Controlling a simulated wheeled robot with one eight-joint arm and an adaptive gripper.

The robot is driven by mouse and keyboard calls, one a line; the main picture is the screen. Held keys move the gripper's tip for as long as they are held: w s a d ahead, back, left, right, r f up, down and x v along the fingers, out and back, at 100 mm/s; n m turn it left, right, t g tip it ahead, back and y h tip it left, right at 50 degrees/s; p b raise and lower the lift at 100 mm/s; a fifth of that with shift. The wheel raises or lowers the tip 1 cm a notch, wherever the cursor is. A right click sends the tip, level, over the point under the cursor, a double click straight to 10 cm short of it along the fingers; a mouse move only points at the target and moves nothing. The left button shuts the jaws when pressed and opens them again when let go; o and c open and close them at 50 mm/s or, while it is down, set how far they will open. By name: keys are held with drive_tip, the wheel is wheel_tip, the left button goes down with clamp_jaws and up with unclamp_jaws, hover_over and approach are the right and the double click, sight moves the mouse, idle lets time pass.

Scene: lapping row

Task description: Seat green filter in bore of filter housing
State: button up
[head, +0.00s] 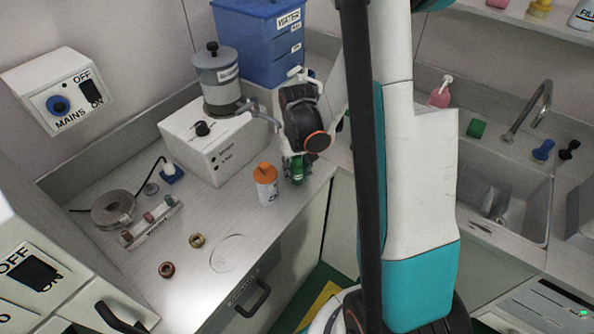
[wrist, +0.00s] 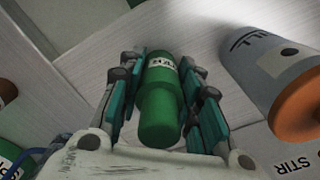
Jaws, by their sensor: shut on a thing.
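My gripper (wrist: 163,88) is shut on a green cylinder with a stepped, narrower section and a white label, the green filter (wrist: 160,118). The label's text is too small to read surely. In the head view the green filter (head: 297,172) shows below my dark wrist, over or close to the right part of the counter. Whether it touches the counter cannot be told. I cannot surely make out the filter housing or its bore in either view.
An orange-capped bottle (head: 266,188) stands just left of my gripper; it also shows in the wrist view (wrist: 270,70). Behind are a white box (head: 207,140), a grey lidded pot (head: 220,80) and a blue water tank (head: 258,45). The counter's front middle (head: 215,285) is mostly clear.

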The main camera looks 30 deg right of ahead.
drive_tip(key=shift+f, duration=0.1)
drive_tip(key=o, duration=0.7)
drive_tip(key=shift+f, duration=0.1)
drive_tip(key=shift+c, duration=0.2)
drive_tip(key=o, duration=0.4)
